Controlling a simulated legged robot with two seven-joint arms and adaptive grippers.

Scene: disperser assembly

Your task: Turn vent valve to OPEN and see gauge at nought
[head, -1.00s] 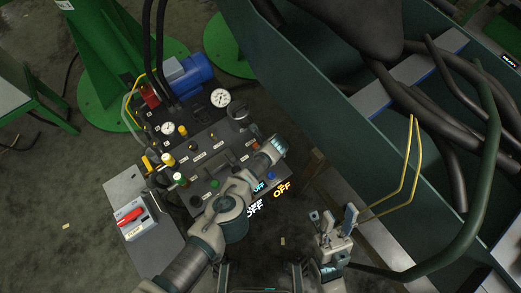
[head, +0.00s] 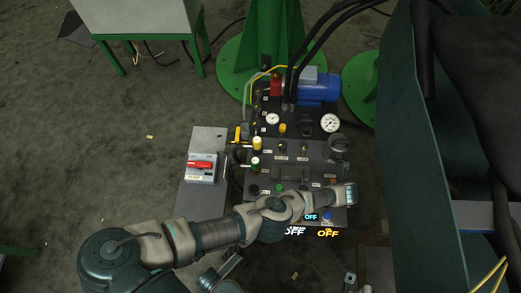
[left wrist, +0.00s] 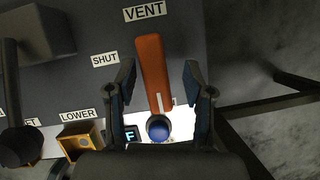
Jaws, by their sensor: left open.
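The vent valve handle (left wrist: 152,70) is a flat orange-red lever on the dark panel, below the VENT label (left wrist: 145,10). The SHUT label (left wrist: 104,59) is to its left; I see no OPEN label. My left gripper (left wrist: 160,84) is open, one finger each side of the lever, with gaps showing. In the head view the left gripper (head: 344,195) is over the panel's right front. My right gripper (head: 350,283) barely shows at the bottom edge.
A blue button (left wrist: 158,128) is just below the lever, and a yellow-framed LOWER switch (left wrist: 82,138) is to the left. A grey box with a red switch (head: 200,165) stands left of the panel. A dark green wall (head: 425,150) rises to the right.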

